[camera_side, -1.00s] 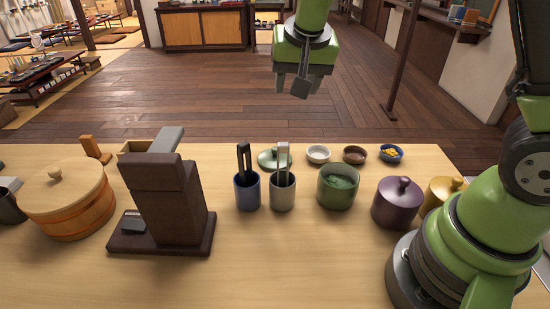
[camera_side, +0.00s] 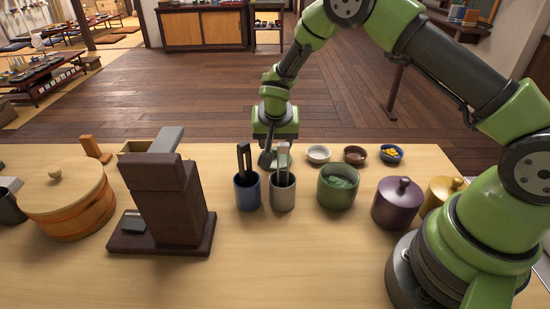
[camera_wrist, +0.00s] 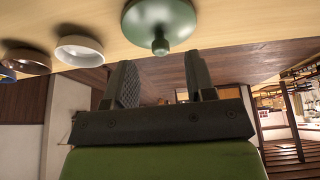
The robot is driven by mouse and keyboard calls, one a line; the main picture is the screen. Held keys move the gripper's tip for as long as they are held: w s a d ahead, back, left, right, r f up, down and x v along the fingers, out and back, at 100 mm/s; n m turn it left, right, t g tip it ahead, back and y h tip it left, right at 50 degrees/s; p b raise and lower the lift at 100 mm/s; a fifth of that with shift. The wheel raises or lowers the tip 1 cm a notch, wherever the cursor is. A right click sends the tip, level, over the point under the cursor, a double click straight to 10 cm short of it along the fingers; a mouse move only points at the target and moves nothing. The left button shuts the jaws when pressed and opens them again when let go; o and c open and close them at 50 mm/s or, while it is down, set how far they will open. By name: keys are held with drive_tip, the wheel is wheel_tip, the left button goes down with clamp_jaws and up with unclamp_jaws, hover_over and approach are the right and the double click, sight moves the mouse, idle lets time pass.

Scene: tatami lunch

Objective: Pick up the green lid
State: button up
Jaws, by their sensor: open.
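The green lid (camera_wrist: 160,22) is a round, pale green disc with a small knob, lying on the table. In the wrist view it shows at the top, with the knob just beyond my fingertips. In the side view the lid (camera_side: 264,158) is mostly hidden behind the utensil cups and my gripper. My gripper (camera_wrist: 160,78) is open, its two dark fingers apart with nothing between them. In the side view my gripper (camera_side: 275,155) is low at the table's far edge, beside or over the lid; the exact contact cannot be told.
A blue cup (camera_side: 247,193) and a grey cup (camera_side: 282,192) with upright utensils stand in front of the lid. A green open pot (camera_side: 337,188), a purple lidded pot (camera_side: 397,204) and a white bowl (camera_side: 318,154) are to the right.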

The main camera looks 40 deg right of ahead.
sight(275, 148)
drive_tip(key=x, duration=0.3)
drive_tip(key=shift+f, duration=0.25)
drive_tip(key=shift+w, duration=0.1)
clamp_jaws()
